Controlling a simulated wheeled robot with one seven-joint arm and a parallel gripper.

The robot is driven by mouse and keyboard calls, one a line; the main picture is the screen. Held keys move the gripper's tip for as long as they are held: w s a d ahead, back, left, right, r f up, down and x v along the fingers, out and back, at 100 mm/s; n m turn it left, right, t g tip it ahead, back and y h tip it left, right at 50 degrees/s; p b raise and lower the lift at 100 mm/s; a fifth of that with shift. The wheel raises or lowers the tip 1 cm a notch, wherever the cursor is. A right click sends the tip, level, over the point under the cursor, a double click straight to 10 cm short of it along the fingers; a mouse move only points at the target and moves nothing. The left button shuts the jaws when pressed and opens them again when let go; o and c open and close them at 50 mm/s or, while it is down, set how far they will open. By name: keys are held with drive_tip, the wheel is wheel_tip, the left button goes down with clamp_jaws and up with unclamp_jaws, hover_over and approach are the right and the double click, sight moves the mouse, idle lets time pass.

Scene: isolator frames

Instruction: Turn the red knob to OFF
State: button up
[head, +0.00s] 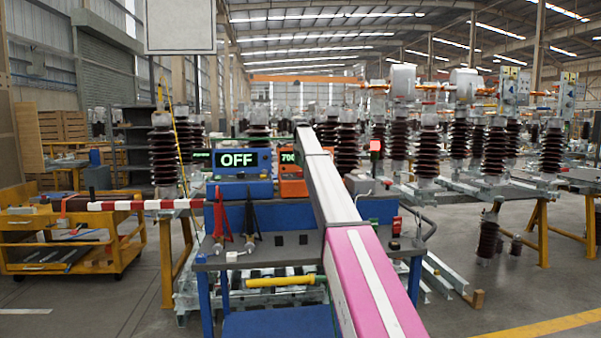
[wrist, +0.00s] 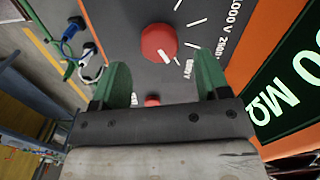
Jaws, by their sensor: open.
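The red knob (wrist: 159,43) is on the dark grey face of an orange instrument in the wrist view. White tick marks and voltage labels surround it. Its white pointer mark faces down and slightly right in the picture, near a voltage label (wrist: 187,68). My gripper (wrist: 163,62) is open, with one green finger on each side below the knob and nothing between the tips that I can see held. Contact with the knob does not show. In the head view the orange instrument (head: 291,187) is partly behind my arm, and the knob is hidden.
A smaller red part (wrist: 152,100) shows between my fingers. A lit green display (wrist: 291,95) reads in MΩ. A blue unit (head: 240,188) with an OFF display (head: 238,160) stands left of the orange instrument. Red and black probes (head: 221,220) stand on the bench (head: 290,255).

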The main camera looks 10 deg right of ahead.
sight(300, 173)
drive_tip(key=shift+f, duration=1.9)
drive_tip(key=c, duration=0.9)
drive_tip(key=shift+n, duration=0.4)
drive_tip(key=n, duration=0.4)
drive_tip(key=shift+n, duration=0.4)
drive_tip(key=n, duration=0.6)
drive_tip(key=shift+a, duration=0.1)
drive_tip(key=n, duration=0.6)
drive_tip(key=shift+n, duration=0.3)
drive_tip(key=n, duration=0.5)
drive_tip(key=shift+a+n, duration=0.1)
drive_tip(key=shift+n, duration=0.2)
